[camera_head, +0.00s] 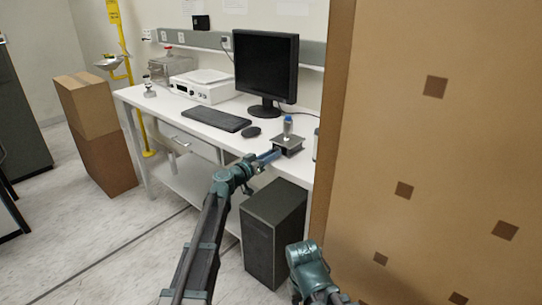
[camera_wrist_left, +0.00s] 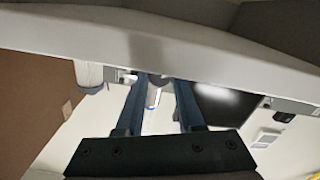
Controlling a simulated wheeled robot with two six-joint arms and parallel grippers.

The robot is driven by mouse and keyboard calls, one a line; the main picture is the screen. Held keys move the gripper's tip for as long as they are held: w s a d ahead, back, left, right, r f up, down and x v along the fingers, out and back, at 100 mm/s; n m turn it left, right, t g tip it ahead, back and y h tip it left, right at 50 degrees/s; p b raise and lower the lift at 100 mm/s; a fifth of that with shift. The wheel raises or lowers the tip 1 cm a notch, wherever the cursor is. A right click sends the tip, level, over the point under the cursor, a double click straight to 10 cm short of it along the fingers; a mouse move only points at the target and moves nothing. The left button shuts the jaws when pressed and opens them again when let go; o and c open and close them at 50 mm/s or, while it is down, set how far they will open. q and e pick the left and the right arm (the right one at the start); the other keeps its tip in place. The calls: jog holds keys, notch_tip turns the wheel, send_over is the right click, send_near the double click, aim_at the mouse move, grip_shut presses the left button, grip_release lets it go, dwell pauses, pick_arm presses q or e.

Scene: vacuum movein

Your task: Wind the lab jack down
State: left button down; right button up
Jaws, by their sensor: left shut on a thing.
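The lab jack (camera_head: 288,146) is a small dark grey stand near the front edge of the white bench. A small clear bottle with a blue cap (camera_head: 288,124) stands upright on its top plate. My left gripper (camera_head: 271,157) reaches the jack's front left side, with its blue fingers shut on what seems to be the jack's knob. The knob itself is hidden by the fingers. In the left wrist view the fingers (camera_wrist_left: 161,80) point at the bench edge, and the gripped part is hard to make out. Only my right arm's wrist shows at the bottom of the head view.
A monitor (camera_head: 266,68), keyboard (camera_head: 214,119), mouse (camera_head: 251,132) and white balance (camera_head: 203,88) stand on the bench (camera_head: 185,128). A dark computer case (camera_head: 272,232) stands below it. A large brown cardboard box (camera_head: 425,150) fills the right side.

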pick_arm(q)
jog(key=c, duration=0.5)
grip_release()
jog(key=v, duration=1.4)
